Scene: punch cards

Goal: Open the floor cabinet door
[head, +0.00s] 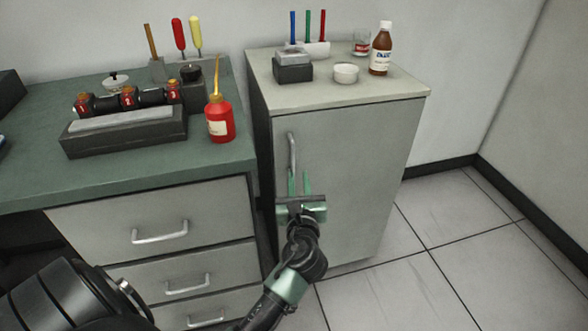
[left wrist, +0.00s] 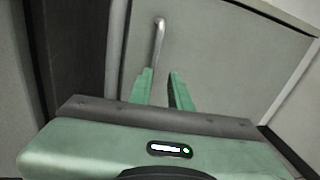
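The floor cabinet (head: 345,175) is a grey cabinet with a pale top, and its door is shut in the head view. A vertical silver bar handle (head: 292,155) is on the door's left side. My left gripper (head: 299,178) is in front of the door by the lower part of the handle, with its two green fingers pointing up. In the left wrist view the handle (left wrist: 158,45) rises beyond the fingers, near the left fingertip. The fingers (left wrist: 161,75) are apart, with nothing seen gripped between them. My right gripper is not in view.
A green-topped workbench with drawers (head: 150,235) stands to the left of the cabinet. On the cabinet top are a brown bottle (head: 380,50), a white dish (head: 346,73) and a grey box (head: 293,68). Tiled floor (head: 450,235) is clear on the right.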

